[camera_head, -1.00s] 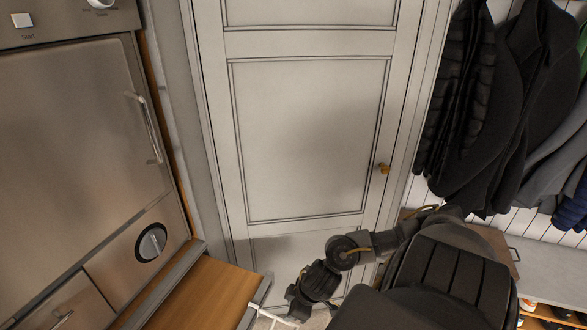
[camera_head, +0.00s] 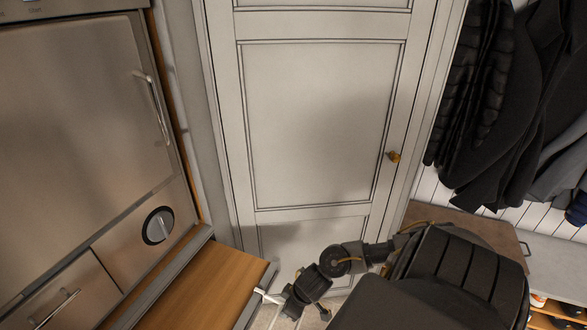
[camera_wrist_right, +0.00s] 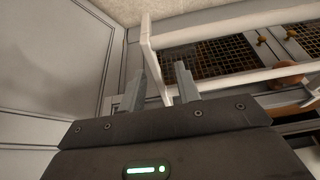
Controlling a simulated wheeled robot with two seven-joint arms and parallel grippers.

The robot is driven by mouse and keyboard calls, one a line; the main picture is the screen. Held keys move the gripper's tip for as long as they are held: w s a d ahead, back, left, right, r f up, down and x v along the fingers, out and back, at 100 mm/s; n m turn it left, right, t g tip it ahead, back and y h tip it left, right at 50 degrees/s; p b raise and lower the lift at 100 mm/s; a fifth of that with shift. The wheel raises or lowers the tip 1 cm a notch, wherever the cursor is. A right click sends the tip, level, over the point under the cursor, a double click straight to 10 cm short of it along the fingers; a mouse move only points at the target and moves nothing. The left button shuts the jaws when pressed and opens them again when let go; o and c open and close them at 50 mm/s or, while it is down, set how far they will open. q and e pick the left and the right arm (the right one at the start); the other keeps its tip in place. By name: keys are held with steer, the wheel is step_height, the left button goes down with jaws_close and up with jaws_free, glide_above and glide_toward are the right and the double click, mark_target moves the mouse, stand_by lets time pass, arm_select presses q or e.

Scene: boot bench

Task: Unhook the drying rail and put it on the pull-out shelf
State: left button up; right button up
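The pull-out shelf (camera_head: 205,287) has a wooden top with a grey edge and sticks out below the appliance at lower left. My right gripper (camera_head: 284,306) is just right of the shelf's corner, beyond its edge. The white drying rail (camera_head: 269,297) shows only as a short end by that corner. In the right wrist view the rail (camera_wrist_right: 250,77) is a white frame with two long bars running right and a short end piece. My right gripper's fingers (camera_wrist_right: 161,80) stand apart on either side of the end piece; contact is unclear. My left gripper is out of view.
Steel appliances (camera_head: 80,120) with a handle and dial stand at left. A closed white door (camera_head: 315,120) with a brass knob is behind. Dark coats (camera_head: 510,100) hang at right above a bench (camera_head: 555,260). Mesh-fronted compartments (camera_wrist_right: 200,60) lie beyond the rail.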

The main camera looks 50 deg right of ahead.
steer(key=shift+x, duration=0.85)
jaws_close()
steer(key=shift+r, duration=0.15)
steer(key=shift+r+p, duration=3.35)
steer(key=shift+p, duration=0.95)
